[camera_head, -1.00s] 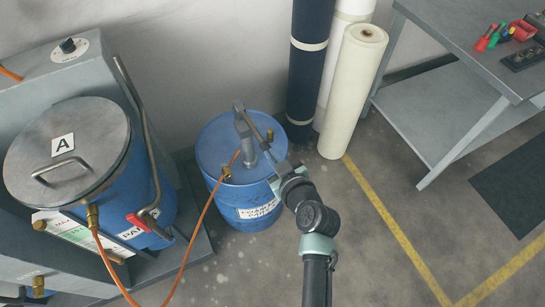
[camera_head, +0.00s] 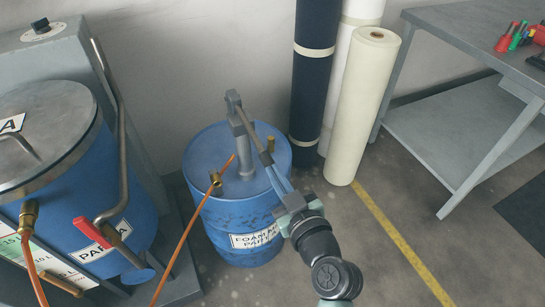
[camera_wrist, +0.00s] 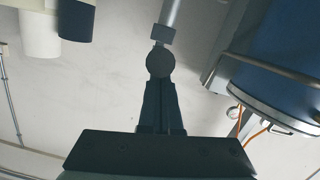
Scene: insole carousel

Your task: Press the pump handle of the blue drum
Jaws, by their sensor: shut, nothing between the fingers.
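The blue drum (camera_head: 210,215) stands on the floor in the middle of the head view, with a white label on its front. A grey pump post (camera_head: 243,150) rises from its lid. The pump handle (camera_head: 249,127) slopes from the post's top down toward my gripper (camera_head: 268,163). My gripper is shut and empty, at the handle's free end. In the wrist view, a dark round knob (camera_wrist: 160,62) on the handle is right in front of my shut fingers (camera_wrist: 160,85). I cannot tell whether they touch it.
A second blue vessel (camera_head: 118,226) with a metal lid, red-handled valve and orange hose stands at left. Dark and cream rolls (camera_head: 362,110) stand behind the drum. A grey workbench (camera_head: 420,118) is at right. The floor right of the drum is open.

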